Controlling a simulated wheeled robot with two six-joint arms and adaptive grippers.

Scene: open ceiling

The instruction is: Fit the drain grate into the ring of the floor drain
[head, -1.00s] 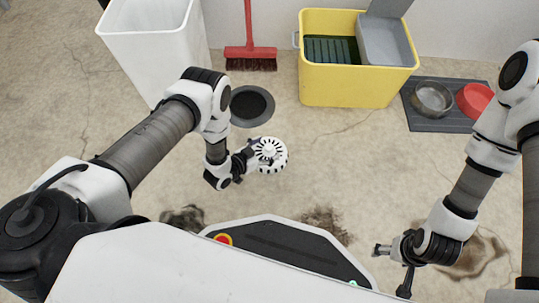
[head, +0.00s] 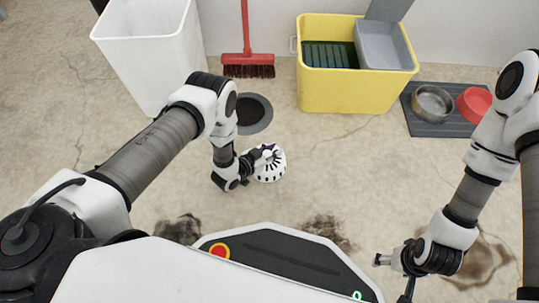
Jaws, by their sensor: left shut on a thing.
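The drain grate (head: 272,168) is a round white slotted disc with a hub. My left gripper (head: 262,158) is shut on it at its upper left side and holds it tilted; its height above the floor is hard to judge. The floor drain (head: 256,113) is a dark round opening with a grey ring, behind the grate and slightly left. My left forearm hides the drain's left edge. The grate is apart from the ring. My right gripper (head: 391,279) is far to the right near my base, its fingers apart, with nothing between them.
A white bin (head: 150,60) and a red broom (head: 248,70) stand behind the drain. A yellow crate (head: 350,92) stands at the back right, beside a dark mat (head: 432,128) with a metal bowl (head: 432,102) and a red bowl (head: 474,103). The floor around the grate is clear.

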